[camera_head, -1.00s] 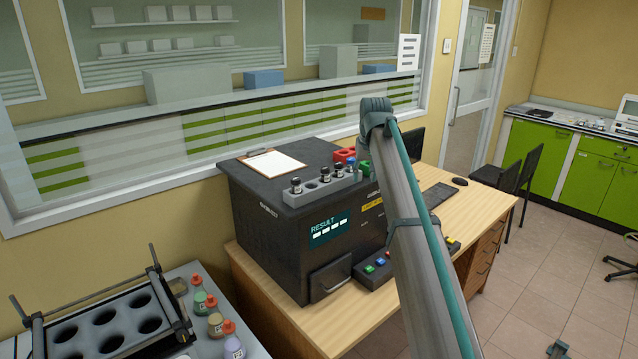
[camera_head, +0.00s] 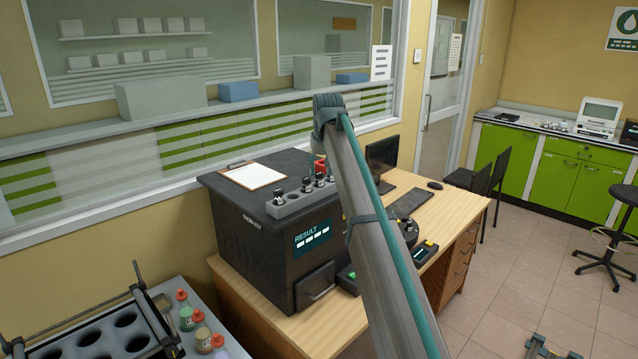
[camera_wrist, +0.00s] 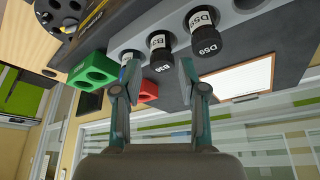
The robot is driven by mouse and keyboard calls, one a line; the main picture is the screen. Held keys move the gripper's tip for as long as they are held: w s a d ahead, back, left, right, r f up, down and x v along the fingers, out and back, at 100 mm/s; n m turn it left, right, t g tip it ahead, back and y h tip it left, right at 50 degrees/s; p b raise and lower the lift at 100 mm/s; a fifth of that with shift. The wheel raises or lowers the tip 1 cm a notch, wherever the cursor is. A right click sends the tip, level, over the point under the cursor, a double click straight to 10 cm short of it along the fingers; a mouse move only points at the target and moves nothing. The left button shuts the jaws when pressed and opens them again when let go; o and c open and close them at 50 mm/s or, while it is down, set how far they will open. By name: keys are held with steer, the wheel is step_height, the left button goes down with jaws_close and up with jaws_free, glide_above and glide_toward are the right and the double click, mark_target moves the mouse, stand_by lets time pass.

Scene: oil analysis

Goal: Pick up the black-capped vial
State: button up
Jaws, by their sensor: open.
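Several vials stand in a grey rack (camera_head: 291,204) on top of the dark analyser. In the wrist view, one black-capped vial (camera_wrist: 161,58) with a white label lies between and just beyond my open fingertips. A second black-capped vial (camera_wrist: 206,33), marked D59, stands to its right. A third vial (camera_wrist: 128,57) is at the left, partly hidden by my left finger. My gripper (camera_wrist: 158,77) is open and empty, with no clear contact on any vial. In the head view my arm hides most of the gripper.
A green holder (camera_wrist: 92,68) and a red holder (camera_wrist: 148,92) sit close to my fingers. A clipboard (camera_head: 254,175) lies on the analyser (camera_head: 257,240). A monitor (camera_head: 382,157) and a keyboard (camera_head: 408,203) are on the desk to the right.

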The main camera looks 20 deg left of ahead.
mark_target(319, 174)
steer(key=p+x, duration=0.1)
steer(key=x, duration=0.3)
steer(key=shift+w+a+f, duration=0.1)
steer(key=shift+w+a, duration=0.05)
steer(key=shift+a, duration=0.05)
steer(key=shift+c, duration=0.4)
jaws_close()
